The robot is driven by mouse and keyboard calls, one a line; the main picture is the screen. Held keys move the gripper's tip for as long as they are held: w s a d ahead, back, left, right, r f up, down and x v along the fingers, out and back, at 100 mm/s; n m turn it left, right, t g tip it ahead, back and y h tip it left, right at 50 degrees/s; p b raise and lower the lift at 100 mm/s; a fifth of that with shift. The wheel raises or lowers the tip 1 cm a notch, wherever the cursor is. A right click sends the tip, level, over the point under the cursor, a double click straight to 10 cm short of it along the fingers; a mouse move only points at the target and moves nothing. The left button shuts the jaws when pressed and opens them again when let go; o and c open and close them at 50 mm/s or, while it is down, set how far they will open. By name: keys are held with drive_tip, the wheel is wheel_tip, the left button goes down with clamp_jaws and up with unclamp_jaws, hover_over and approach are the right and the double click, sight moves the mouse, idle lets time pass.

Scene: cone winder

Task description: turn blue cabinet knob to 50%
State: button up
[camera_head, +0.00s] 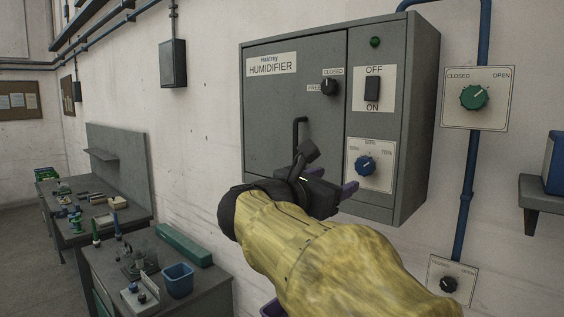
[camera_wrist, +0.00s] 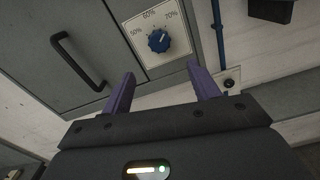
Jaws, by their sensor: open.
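The blue knob (camera_head: 365,166) sits on a white dial plate (camera_head: 369,182) marked 50%, 60% and 70%, low on the right part of the grey humidifier cabinet (camera_head: 292,118). In the wrist view the knob (camera_wrist: 158,40) shows beyond the fingertips, roughly centred between them. Its white pointer seems to lean up and right, between 60% and 70%, but is too small to read exactly. My gripper (camera_head: 340,194) is open and empty, with purple fingers, below and left of the knob in the head view. It also shows in the wrist view (camera_wrist: 160,72), apart from the knob.
A black door handle (camera_head: 299,132) sticks out left of the dial. An OFF/ON switch (camera_head: 372,88) is above it. A green knob (camera_head: 474,97) on a wall plate and a blue pipe (camera_head: 471,170) stand right of the cabinet. Workbenches (camera_head: 205,290) are at lower left.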

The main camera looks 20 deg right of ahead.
sight(362, 169)
drive_tip(key=p+x, duration=0.4)
drive_tip(key=x, duration=0.7)
drive_tip(key=shift+d+r, duration=0.1)
drive_tip(key=shift+d, duration=0.15)
drive_tip(key=shift+w+d+p, duration=0.2)
drive_tip(key=shift+d+p, duration=0.1)
drive_tip(key=shift+d, duration=0.05)
drive_tip(key=c, duration=1)
